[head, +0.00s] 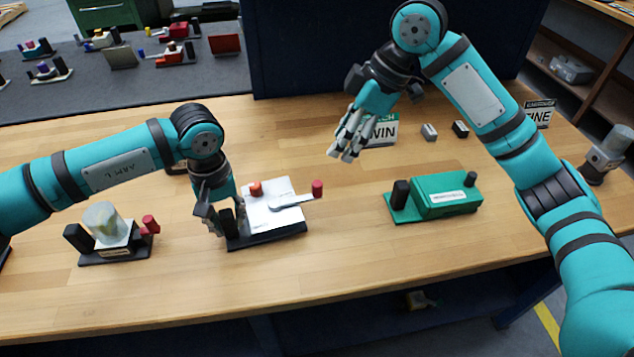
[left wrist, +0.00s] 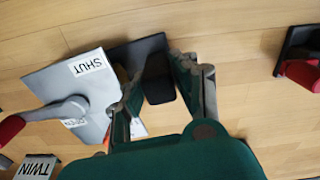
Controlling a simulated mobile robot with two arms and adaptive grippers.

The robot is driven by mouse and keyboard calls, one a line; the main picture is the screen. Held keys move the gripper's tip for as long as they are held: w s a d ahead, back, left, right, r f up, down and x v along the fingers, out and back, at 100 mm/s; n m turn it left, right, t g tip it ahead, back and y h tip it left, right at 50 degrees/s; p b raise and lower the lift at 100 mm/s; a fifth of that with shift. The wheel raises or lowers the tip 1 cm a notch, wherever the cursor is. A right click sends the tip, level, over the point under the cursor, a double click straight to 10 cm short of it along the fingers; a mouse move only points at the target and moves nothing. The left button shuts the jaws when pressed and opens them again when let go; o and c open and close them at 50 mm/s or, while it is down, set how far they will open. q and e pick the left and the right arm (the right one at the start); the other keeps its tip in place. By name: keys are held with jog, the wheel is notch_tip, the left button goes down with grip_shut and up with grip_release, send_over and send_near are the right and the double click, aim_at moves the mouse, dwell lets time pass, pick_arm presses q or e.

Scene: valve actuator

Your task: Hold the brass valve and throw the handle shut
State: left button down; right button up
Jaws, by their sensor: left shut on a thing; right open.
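A valve unit with a pale silver-white body (head: 262,218) stands on a black base in the middle of the bench; no plainly brass-coloured valve shows. Its grey lever (head: 290,200) reaches right to a red knob (head: 317,188). In the left wrist view the lever (left wrist: 55,109) points away from the SHUT label (left wrist: 88,66); a second label is partly hidden. My left gripper (head: 227,222) is shut on the unit's black post (left wrist: 158,78), at the near left end of its base. My right gripper (head: 345,145) is open and empty, above the bench behind and right of the knob.
A unit with a domed cylinder (head: 104,222) and red knob stands left of my left gripper. A green unit (head: 445,196) stands to the right, another grey unit (head: 606,155) at far right. A TWIN sign (head: 385,130) and small blocks stand behind. Bench front is clear.

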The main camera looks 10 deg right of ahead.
aim_at(318, 183)
jog(key=shift+n, duration=0.3)
jog(key=x, duration=0.8)
jog(key=s+x, duration=0.1)
jog(key=x, duration=0.3)
jog(key=shift+s+a, duration=0.1)
jog(key=shift+s, duration=0.05)
grip_shut()
